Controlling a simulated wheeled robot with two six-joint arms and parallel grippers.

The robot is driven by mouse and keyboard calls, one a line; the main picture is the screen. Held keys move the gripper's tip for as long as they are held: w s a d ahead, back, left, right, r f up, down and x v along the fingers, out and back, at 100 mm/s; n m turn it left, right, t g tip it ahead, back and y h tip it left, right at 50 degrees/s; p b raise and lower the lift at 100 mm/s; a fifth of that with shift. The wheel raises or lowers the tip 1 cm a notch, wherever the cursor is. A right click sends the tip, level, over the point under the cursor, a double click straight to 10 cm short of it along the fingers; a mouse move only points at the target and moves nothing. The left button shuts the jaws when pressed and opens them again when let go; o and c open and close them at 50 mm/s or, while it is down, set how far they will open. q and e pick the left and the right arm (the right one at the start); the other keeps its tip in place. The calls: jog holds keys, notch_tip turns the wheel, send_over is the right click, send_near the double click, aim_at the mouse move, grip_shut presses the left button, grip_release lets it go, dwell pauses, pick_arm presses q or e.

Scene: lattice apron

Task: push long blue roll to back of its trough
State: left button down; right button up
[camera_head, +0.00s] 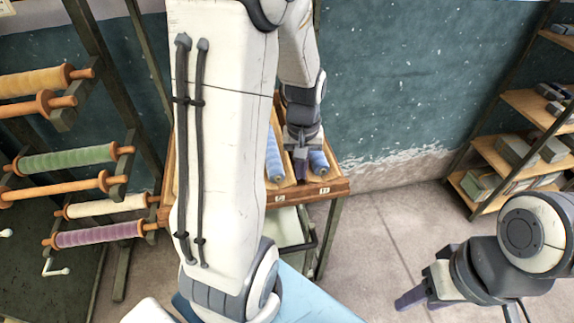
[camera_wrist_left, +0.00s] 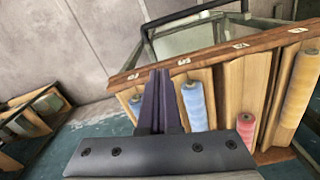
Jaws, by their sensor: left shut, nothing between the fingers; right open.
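A slanted wooden rack (camera_head: 338,188) holds blue rolls in its troughs. In the head view one blue roll (camera_head: 273,158) looks longer than the blue roll (camera_head: 318,162) in the right-end trough. I cannot tell for sure which is the long one. My left gripper (camera_head: 302,167) is shut and empty, over the area between the two left blue rolls; its fingers (camera_wrist_left: 160,85) hide part there. My right gripper (camera_head: 410,299) is open, away from the rack.
My left arm hides the rack's left part in the head view. A stand with yellow, green, cream and purple spools (camera_head: 65,160) is at left. Shelves (camera_head: 512,148) with grey boxes stand at right. The floor (camera_head: 375,225) between rack and shelves is clear.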

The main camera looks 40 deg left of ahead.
aim_at(274, 167)
pick_arm(q)
jog(key=a+f+n, duration=0.2)
jog(key=a, duration=0.4)
jog(key=f, duration=0.3)
jog(key=f+p, duration=0.1)
jog(key=f, duration=0.2)
jog(key=s+f, duration=0.1)
jog(key=f, duration=0.2)
jog(key=shift+d+f+p, duration=0.15)
jog(key=shift+f+p, duration=0.15)
jog(key=shift+p, duration=0.05)
jog(key=shift+w+a+r+n+p, duration=0.2)
jog(key=shift+w+a+n+p, duration=0.1)
jog(key=shift+w+a+p, duration=0.7)
jog(key=shift+w+a+f, duration=0.1)
jog(key=shift+w+a, duration=0.25)
jog(key=shift+a, duration=0.25)
jog(key=shift+w, duration=0.1)
